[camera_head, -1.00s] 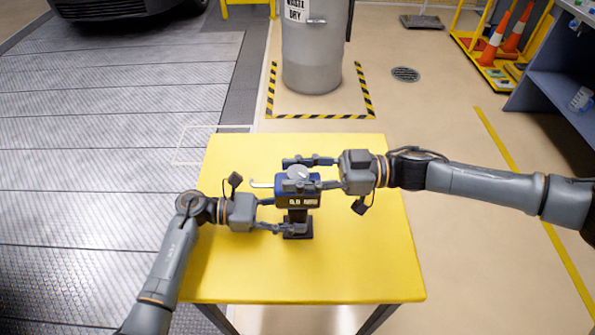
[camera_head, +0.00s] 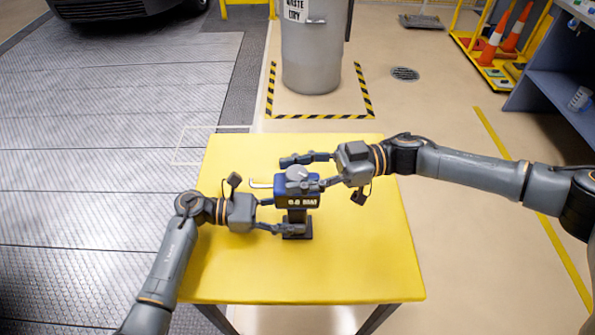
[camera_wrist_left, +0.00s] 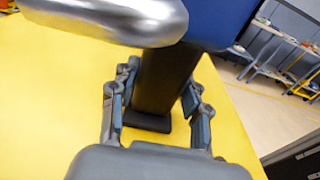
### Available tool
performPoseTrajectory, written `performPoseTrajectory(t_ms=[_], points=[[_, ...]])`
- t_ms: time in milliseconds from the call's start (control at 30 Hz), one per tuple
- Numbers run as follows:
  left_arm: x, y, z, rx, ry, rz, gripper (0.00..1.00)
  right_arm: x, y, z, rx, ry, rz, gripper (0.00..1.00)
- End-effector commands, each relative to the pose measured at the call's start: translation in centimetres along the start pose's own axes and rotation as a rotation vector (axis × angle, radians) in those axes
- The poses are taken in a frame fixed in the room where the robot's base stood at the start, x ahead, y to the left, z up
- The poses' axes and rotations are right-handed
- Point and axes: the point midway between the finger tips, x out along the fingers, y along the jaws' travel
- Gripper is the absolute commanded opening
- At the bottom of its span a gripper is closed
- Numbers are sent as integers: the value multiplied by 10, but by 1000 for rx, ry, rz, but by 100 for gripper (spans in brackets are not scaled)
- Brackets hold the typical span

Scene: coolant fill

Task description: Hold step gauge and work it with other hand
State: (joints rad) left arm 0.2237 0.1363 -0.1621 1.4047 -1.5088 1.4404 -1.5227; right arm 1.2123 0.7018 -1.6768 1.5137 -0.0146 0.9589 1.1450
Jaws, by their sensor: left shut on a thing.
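The step gauge has a blue body (camera_head: 283,193) with a small pale readout, a grey round knob (camera_head: 297,173) on top and a light hooked lever at its left. Its dark post (camera_head: 297,215) stands upright on a small base on the yellow table. My left gripper (camera_head: 286,216) is shut on the post. The left wrist view shows its fingers on both sides of the post (camera_wrist_left: 163,80), under the blue body (camera_wrist_left: 222,22) and a silvery part (camera_wrist_left: 110,18). My right gripper (camera_head: 312,173) is open, its spread fingers on either side of the knob; contact is unclear.
The yellow table (camera_head: 360,240) is otherwise clear around the gauge. A grey waste bin (camera_head: 313,55) stands behind it inside striped floor tape. A blue shelf (camera_head: 560,85) and orange cones (camera_head: 505,35) are at the right. A ridged metal floor (camera_head: 100,180) lies at the left.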

Motion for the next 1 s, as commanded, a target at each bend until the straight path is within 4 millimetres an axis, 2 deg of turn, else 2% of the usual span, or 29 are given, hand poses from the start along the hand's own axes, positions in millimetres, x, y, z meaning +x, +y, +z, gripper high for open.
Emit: performPoseTrajectory(t_ms=[333, 467, 567, 800, 1000], points=[[0, 0, -1, -3, 2, 1, 22, 0, -1, 0, 0, 1, -2, 61], [0, 0, -1, -3, 2, 1, 22, -9, 0, 0, 0, 1, 1, 61], [0, 0, -1, -3, 2, 1, 22, -25, 0, 0, 0, 0, 2, 61], [0, 0, -1, -3, 2, 1, 22, -77, 0, 1, 1, 0, 3, 61], [0, 0, -1, -3, 2, 1, 22, -108, 0, 0, 0, 1, 1, 61]])
